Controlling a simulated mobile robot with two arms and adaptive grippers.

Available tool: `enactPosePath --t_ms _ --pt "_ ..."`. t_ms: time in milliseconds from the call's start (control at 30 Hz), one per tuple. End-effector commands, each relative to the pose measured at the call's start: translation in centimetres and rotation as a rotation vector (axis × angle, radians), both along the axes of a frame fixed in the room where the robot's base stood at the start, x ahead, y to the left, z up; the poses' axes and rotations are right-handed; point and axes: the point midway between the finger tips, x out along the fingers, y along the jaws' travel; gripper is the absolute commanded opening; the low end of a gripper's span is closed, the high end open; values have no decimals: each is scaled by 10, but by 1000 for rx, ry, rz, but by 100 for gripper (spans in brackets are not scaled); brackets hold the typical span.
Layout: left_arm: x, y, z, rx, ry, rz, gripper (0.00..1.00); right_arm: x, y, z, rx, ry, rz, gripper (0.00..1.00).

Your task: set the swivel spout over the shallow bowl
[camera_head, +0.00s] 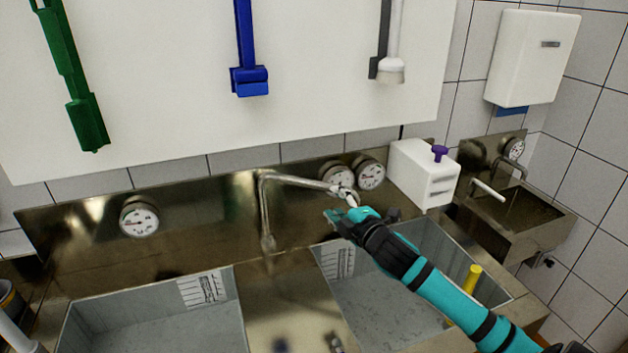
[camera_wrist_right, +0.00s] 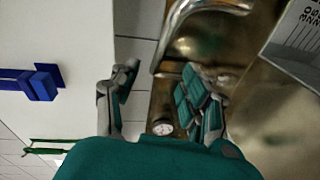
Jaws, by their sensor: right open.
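The swivel spout (camera_head: 300,181) is a metal pipe rising between two sink basins. Its arm points right, toward the right basin. My right gripper (camera_head: 347,208) is at the spout's outer end; contact is unclear. In the right wrist view its fingers (camera_wrist_right: 160,88) are apart, with the bent spout pipe (camera_wrist_right: 172,30) just beyond them. The left basin (camera_head: 150,325) and right basin (camera_head: 385,300) both have a printed scale on a wall. I cannot tell from the pictures which one is the shallow bowl. My left gripper is not in view.
Gauges (camera_head: 138,217) sit on the metal backsplash. A white box with a purple knob (camera_head: 439,152) stands behind the right basin. A yellow cylinder (camera_head: 472,279) stands at that basin's right side. A small sink (camera_head: 525,218) is at far right. Green, blue and white tools hang above.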

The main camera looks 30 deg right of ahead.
Motion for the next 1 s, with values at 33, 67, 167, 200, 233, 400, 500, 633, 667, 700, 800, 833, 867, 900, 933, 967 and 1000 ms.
enactPosePath --t_ms 33,67,167,200,233,400,500,633,667,700,800,833,867,900,933,967,1000 --pt "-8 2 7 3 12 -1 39 12 -1 4 3 -2 -1 46" --pt "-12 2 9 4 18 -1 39 19 -3 3 3 -2 -3 46" --pt "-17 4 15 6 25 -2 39 41 -5 -1 4 0 -2 46" --pt "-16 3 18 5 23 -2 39 49 -7 -2 5 -1 -3 46" --pt "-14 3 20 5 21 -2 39 56 -8 -3 5 -1 -3 46" --pt "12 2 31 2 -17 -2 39 89 -12 -8 4 1 -1 46" --pt "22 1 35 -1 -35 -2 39 103 -14 -11 4 1 -1 46" --pt "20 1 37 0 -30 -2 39 115 -16 -15 2 2 -1 46" --pt "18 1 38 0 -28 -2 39 117 -16 -15 1 2 0 46" --pt "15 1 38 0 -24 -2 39 119 -16 -15 1 1 0 46" --pt "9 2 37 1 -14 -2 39 121 -16 -16 1 1 1 46" --pt "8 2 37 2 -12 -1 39 121 -16 -16 1 1 1 46" --pt "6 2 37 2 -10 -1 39 121 -16 -17 1 1 1 46" --pt "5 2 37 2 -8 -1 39 121 -16 -17 1 1 1 46" --pt "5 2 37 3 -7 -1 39 121 -16 -17 1 1 1 46" --pt "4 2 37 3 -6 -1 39 121 -16 -17 1 1 1 46" --pt "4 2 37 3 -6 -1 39 121 -16 -17 1 1 1 46"
